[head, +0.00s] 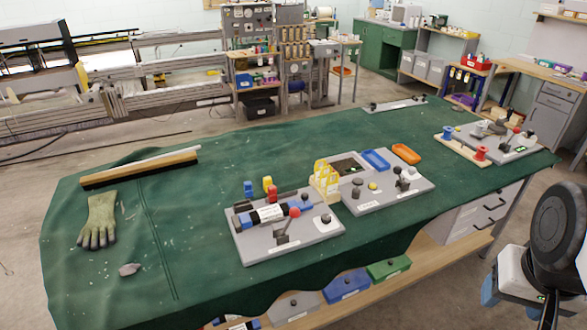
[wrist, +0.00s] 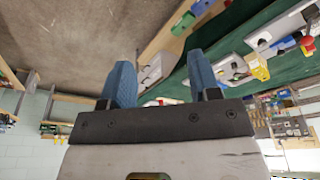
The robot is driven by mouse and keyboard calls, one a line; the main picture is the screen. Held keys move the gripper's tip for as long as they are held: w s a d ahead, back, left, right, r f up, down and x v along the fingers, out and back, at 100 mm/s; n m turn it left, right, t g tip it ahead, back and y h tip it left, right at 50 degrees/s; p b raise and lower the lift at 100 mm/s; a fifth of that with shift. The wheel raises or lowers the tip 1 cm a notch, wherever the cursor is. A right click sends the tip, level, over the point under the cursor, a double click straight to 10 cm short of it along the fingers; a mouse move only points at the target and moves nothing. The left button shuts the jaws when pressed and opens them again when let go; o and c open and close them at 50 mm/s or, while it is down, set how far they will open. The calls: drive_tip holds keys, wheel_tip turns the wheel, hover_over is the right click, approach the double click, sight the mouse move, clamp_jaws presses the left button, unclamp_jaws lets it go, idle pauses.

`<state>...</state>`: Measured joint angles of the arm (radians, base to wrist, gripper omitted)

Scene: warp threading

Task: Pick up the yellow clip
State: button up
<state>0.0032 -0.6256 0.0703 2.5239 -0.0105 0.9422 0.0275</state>
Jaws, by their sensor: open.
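A small yellow piece (head: 267,184), which looks like the yellow clip, stands at the back of the left grey board (head: 250,249) in the head view, between a blue piece (head: 248,188) and a red one (head: 272,194). Its exact shape is too small to tell. My gripper (wrist: 158,60) is open and empty, its two blue fingers apart in the wrist view. In the head view my gripper is at the lower right, beyond the table's edge and far from the yellow piece. In the wrist view a yellow object (wrist: 261,73) shows at the right; I cannot tell which one.
A yellow slotted stand (head: 326,182) rises close right of the yellow piece. A second grey board (head: 395,201), blue tray (head: 375,160) and orange tray (head: 406,153) lie farther right. A glove (head: 98,221) lies left; much of the green cloth (head: 180,235) is clear.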

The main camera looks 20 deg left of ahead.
drive_tip(key=w+a+r+m, duration=0.1)
drive_tip(key=w+a, duration=0.5)
drive_tip(key=w, duration=0.3)
drive_tip(key=w+a+r+m+g, duration=0.1)
drive_tip(key=w+a, duration=0.4)
drive_tip(key=w, duration=0.4)
drive_tip(key=w+a+m, duration=0.1)
drive_tip(key=w+a, duration=0.5)
drive_tip(key=w, duration=0.3)
drive_tip(key=m+g, duration=0.2)
drive_tip(key=m, duration=0.3)
hover_over(267, 179)
drive_tip(key=f, duration=2.4)
drive_tip(key=shift+w+d, duration=0.1)
drive_tip(key=shift+d, duration=0.1)
drive_tip(key=shift+a+f, duration=0.15)
drive_tip(key=shift+a, duration=0.15)
drive_tip(key=shift+f, duration=0.1)
drive_tip(key=shift+f, duration=1.2)
drive_tip(key=shift+f, duration=0.1)
